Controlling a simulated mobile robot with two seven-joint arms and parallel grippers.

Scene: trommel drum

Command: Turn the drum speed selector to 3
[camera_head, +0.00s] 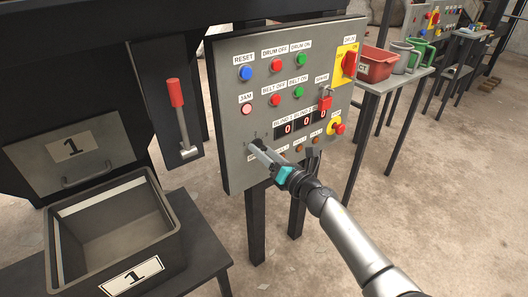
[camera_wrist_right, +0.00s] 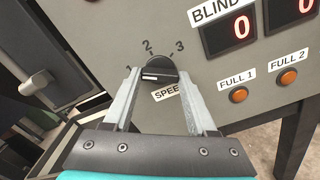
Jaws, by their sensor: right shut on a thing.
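The drum speed selector is a black round knob (camera_wrist_right: 159,67) on the grey control panel (camera_head: 232,111), above a label partly readable as "SPEE". The numbers 2 and 3 show above it in the right wrist view. A white mark on the knob points left, toward the left finger and away from the 3. My right gripper (camera_wrist_right: 158,78) is shut on the knob, one finger on each side. In the head view the right gripper (camera_head: 260,149) reaches the panel's lower left and hides most of the knob. My left gripper is not in view.
A red-handled lever (camera_head: 177,105) stands left of the panel. A grey bin (camera_head: 163,200) is at lower left. A side table with a red bin (camera_head: 378,65) stands right.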

